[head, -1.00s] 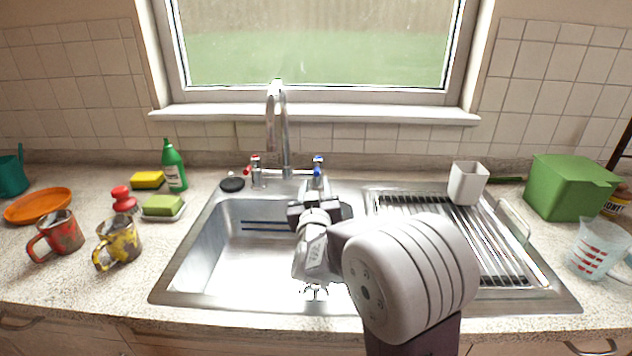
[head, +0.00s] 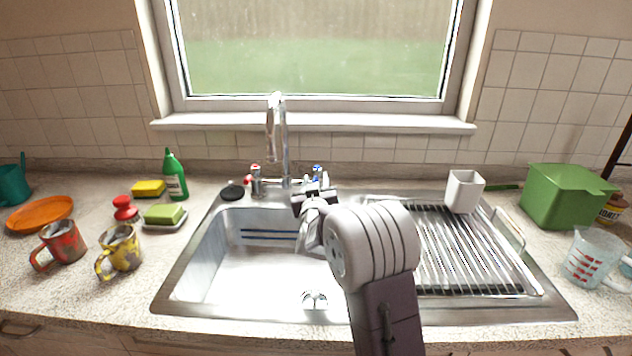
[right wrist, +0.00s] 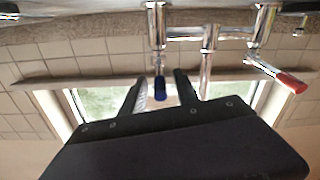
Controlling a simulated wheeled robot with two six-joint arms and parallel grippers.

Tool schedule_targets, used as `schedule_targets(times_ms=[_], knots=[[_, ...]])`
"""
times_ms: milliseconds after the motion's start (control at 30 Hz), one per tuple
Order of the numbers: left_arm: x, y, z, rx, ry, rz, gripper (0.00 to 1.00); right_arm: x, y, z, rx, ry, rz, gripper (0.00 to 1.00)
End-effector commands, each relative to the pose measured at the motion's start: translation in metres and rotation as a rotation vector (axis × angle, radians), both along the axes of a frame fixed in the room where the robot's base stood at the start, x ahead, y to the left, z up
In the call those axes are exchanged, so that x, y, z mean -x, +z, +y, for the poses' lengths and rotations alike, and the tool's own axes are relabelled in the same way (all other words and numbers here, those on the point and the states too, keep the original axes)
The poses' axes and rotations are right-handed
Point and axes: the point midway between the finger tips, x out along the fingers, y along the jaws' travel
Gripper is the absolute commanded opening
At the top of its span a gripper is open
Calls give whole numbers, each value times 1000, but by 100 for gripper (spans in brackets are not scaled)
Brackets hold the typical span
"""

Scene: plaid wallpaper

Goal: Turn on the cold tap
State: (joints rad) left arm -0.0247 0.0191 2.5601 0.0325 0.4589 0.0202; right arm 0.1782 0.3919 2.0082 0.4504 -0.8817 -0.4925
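The cold tap, with blue on its top and lever, stands right of the spout at the back of the sink; it shows in the head view (head: 317,169). In the right wrist view, which is upside down, its blue-tipped lever (right wrist: 160,88) lies between my fingers, with gaps on both sides. My right gripper (right wrist: 161,76) is open around the lever. In the head view my right gripper (head: 315,193) is at the tap and partly hides it. My left gripper is not in view.
The chrome spout (head: 279,140) rises close left of my right gripper. The red-marked hot tap (head: 256,180) stands further left. A drying rack (head: 470,250) with a white cup (head: 464,191) is at right. Mugs, sponges and a green bottle (head: 174,176) stand at left.

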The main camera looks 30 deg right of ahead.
Motion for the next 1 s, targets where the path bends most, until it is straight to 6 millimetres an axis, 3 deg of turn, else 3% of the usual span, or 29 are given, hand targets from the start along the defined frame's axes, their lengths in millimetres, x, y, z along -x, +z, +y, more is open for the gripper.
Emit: schedule_targets(times_ms=[67,167,200,1000], knots=[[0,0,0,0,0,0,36,0,0,0,0,0,0,31],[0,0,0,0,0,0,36,0,0,0,0,0,0,4],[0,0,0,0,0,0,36,0,0,0,0,0,0,0],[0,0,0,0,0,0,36,0,0,0,0,0,1,0]])
